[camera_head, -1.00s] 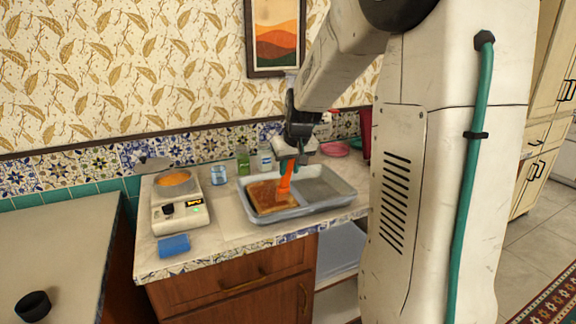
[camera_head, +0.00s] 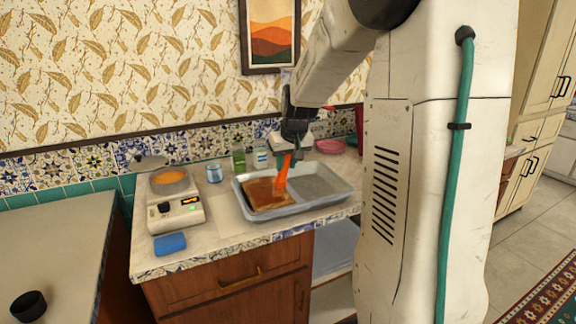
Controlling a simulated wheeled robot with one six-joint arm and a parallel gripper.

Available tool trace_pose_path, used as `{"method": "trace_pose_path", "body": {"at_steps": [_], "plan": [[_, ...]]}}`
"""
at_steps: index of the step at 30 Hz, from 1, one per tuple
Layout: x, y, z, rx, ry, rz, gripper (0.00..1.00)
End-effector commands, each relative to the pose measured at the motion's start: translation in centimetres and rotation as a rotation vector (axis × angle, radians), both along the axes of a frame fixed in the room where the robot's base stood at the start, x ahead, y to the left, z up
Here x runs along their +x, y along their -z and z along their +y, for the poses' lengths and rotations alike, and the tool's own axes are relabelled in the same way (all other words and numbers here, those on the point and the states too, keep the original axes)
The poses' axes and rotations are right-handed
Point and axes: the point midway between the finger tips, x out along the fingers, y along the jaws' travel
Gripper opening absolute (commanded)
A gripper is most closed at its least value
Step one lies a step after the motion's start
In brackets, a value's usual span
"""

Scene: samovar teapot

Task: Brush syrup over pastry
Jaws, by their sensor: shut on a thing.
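A square brown pastry (camera_head: 262,196) lies in the left part of a grey metal tray (camera_head: 300,207) on the counter. My gripper (camera_head: 293,150) is above the tray, shut on an orange brush (camera_head: 282,178). The brush points down, its lower end at the right side of the pastry; I cannot tell whether it touches. The right part of the tray is bare.
A blue sponge (camera_head: 170,243) lies at the counter's front left. A glass jar (camera_head: 214,173), a green container (camera_head: 239,160) and a white bottle (camera_head: 261,158) stand behind the tray. A pink bowl (camera_head: 331,146) is at the back right. A black cup (camera_head: 29,306) stands on the separate left worktop.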

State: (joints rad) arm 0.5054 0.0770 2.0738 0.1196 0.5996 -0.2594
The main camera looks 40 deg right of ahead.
Motion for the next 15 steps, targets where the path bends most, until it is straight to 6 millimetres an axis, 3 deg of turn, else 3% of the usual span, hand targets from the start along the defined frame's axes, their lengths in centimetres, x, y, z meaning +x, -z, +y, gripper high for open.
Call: {"method": "trace_pose_path", "body": {"at_steps": [9, 15], "plan": [[2.6, -0.1, -1.5, 0.0, 0.0, 0.0, 0.04], [3.2, -0.1, -1.8, 0.0, 0.0, -0.001, 0.04]]}}
